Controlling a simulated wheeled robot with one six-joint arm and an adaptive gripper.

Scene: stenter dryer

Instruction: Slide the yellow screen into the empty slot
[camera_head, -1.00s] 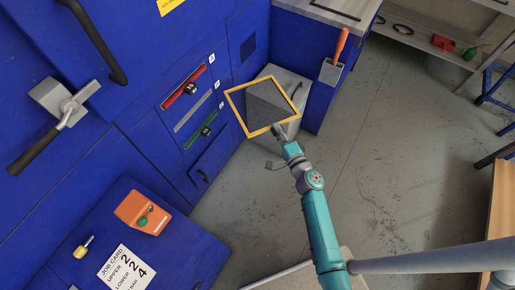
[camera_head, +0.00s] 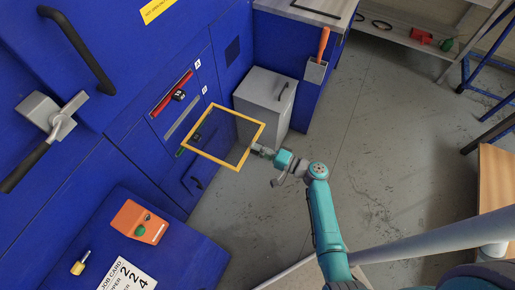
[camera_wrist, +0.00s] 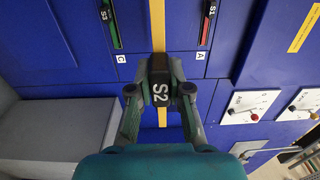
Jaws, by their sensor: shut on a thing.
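The yellow screen (camera_head: 240,113), a thin square frame with see-through mesh, is held out flat in front of the blue panel in the head view. My gripper (camera_head: 258,150) is shut on its black S2 handle, which fills the middle of the wrist view (camera_wrist: 157,88). The screen's yellow edge (camera_wrist: 158,25) runs straight up from the handle there. A pale empty slot (camera_head: 182,117) lies below the red screen (camera_head: 170,93) in the panel. The green screen is mostly hidden behind the yellow one, but shows in the wrist view (camera_wrist: 114,25). Whether the yellow screen touches the slot is unclear.
A grey cabinet (camera_head: 265,98) stands close behind the screen. A blue ledge with an orange button box (camera_head: 140,222) and a job card (camera_head: 128,275) is at lower left. Open floor (camera_head: 355,140) lies to the right.

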